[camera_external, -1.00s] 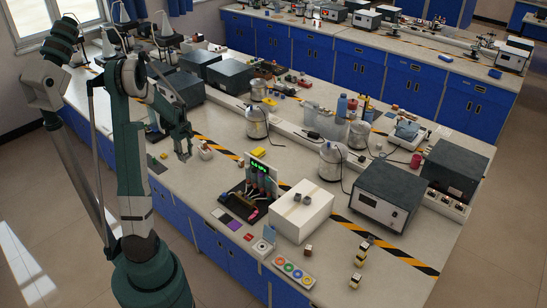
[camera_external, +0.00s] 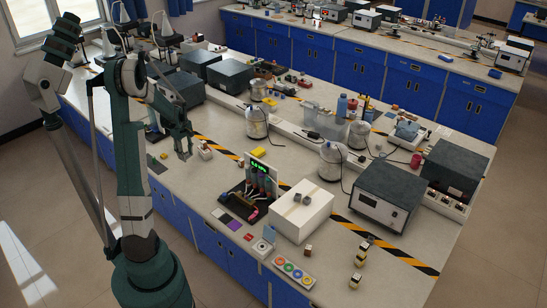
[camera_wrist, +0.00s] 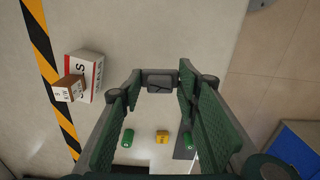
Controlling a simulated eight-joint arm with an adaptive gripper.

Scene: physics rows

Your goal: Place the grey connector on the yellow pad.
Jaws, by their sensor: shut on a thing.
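My gripper (camera_external: 184,155) is low over the left part of the near bench, fingers pointing down. In the wrist view my gripper (camera_wrist: 158,88) is shut on a dark grey block, which I take for the grey connector (camera_wrist: 160,82), between its fingertips. In the external view the connector is too small to tell apart. A small yellow piece (camera_external: 164,156) lies just left of my gripper. I cannot tell which of them is the yellow pad.
A small carton (camera_external: 205,149) stands close to the right of my gripper. In the wrist view a white box (camera_wrist: 88,75) and a brown box (camera_wrist: 68,90) stand by the striped tape. A wired device (camera_external: 262,180) and a large white box (camera_external: 300,212) stand farther right.

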